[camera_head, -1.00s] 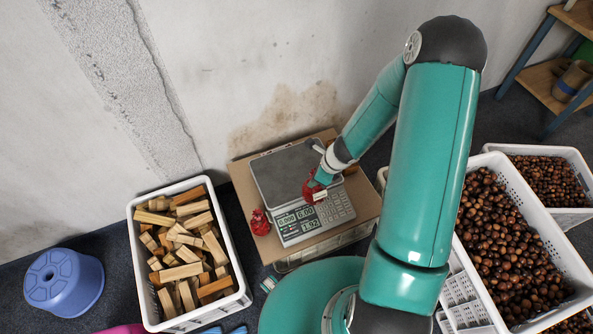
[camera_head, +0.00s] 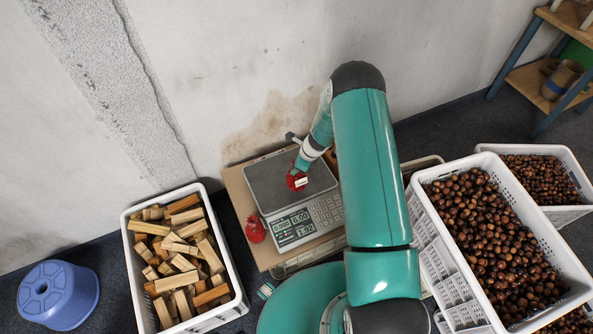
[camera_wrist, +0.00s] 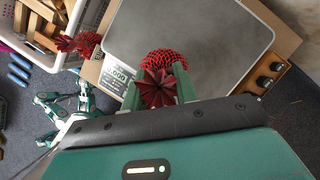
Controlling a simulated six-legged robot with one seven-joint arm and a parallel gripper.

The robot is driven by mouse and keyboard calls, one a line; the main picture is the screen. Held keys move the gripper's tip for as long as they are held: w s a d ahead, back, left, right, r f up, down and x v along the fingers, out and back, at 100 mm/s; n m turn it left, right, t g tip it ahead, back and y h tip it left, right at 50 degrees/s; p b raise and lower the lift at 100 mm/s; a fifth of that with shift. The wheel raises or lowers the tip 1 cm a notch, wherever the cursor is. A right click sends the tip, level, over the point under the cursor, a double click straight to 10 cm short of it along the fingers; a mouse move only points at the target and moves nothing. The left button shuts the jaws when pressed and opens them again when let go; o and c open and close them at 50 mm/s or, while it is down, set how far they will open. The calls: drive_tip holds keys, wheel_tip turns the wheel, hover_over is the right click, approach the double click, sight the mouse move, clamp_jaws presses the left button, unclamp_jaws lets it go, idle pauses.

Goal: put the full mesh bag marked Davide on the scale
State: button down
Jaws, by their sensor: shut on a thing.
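My gripper (camera_head: 299,170) is shut on a red mesh bag (camera_head: 296,181), over the grey weighing plate of the scale (camera_head: 272,188). The bag has a small pale tag whose writing is too small to read. In the wrist view the gathered neck of the bag (camera_wrist: 158,88) sits between my fingers (camera_wrist: 160,92), with the mesh body beyond it. The scale's plate also shows in the wrist view (camera_wrist: 205,35). I cannot tell whether the bag touches the plate. The scale's display reads 0.000 in its first field.
A second red mesh bag (camera_head: 255,230) stands on the cardboard box (camera_head: 240,200), left of the scale's keypad. A crate of wood pieces (camera_head: 137,282) and a blue stool (camera_head: 58,296) stand at left. Crates of chestnuts (camera_head: 545,240) stand at right. The wall is close behind the scale.

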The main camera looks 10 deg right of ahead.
drive_tip(key=shift+w+f, duration=0.2)
drive_tip(key=shift+f, duration=1.6)
drive_tip(key=c, duration=1.1)
unclamp_jaws()
